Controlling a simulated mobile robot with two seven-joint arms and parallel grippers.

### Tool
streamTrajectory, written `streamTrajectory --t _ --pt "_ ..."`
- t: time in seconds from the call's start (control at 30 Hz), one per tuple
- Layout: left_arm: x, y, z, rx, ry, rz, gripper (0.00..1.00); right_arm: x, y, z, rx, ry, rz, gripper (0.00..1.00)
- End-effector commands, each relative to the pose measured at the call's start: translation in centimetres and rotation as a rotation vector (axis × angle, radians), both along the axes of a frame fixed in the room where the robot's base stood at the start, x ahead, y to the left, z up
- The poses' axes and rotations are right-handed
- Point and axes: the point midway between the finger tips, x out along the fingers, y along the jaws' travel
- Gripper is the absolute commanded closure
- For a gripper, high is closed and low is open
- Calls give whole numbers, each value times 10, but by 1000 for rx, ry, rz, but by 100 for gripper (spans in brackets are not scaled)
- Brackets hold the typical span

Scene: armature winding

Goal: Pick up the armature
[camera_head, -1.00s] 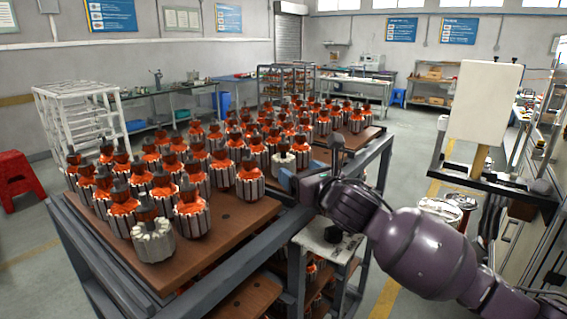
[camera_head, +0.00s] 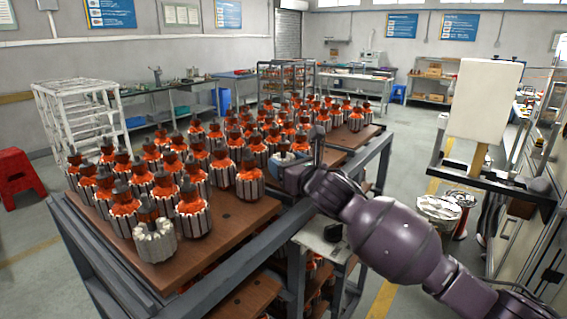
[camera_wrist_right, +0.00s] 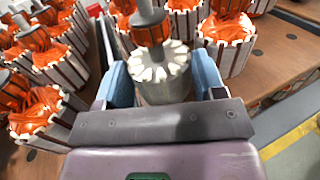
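My right gripper (camera_head: 290,163) is at the right edge of the near wooden board, among the armatures. In the right wrist view, its two blue fingers (camera_wrist_right: 162,85) stand on either side of one armature (camera_wrist_right: 160,72). That armature has a pale slotted core, a reddish-brown winding and a grey shaft, and stands upright. The fingers are close to its sides and look open, with little gap. In the head view the gripper partly hides it. Another pale armature (camera_head: 155,241) stands at the board's front corner. My left gripper is not in view.
Many orange-wound armatures (camera_head: 193,212) crowd the wooden board (camera_head: 232,222) left of the gripper. A grey rack frame (camera_head: 262,236) edges the board. The front right of the board is bare. A white panel on a stand (camera_head: 484,100) is at the right.

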Motion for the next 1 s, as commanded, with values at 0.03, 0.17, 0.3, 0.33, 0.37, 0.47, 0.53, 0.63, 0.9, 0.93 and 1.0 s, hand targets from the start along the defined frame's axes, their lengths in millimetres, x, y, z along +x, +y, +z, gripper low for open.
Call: streamTrajectory --t 0.03,0.17,0.3,0.33,0.37,0.47,0.53,0.63,0.9,0.93,1.0 --pt "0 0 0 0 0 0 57 0 0 0 0 0 0 61" --pt "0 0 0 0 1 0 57 0 0 2 1 -3 1 76" --pt "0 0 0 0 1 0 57 0 0 2 1 -3 1 76" --pt "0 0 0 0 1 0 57 0 0 2 1 -3 1 76" --pt "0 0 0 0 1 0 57 0 0 2 1 -3 1 76" --pt "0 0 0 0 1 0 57 0 0 7 0 -4 1 76" --pt "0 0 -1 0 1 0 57 0 0 14 -2 -7 1 76" --pt "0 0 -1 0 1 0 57 0 0 30 -1 -9 2 76" --pt "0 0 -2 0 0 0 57 0 -1 96 -3 -11 0 76" --pt "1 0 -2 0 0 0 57 0 0 104 -3 -11 1 76" --pt "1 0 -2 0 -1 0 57 0 -1 121 -1 -9 -1 76"
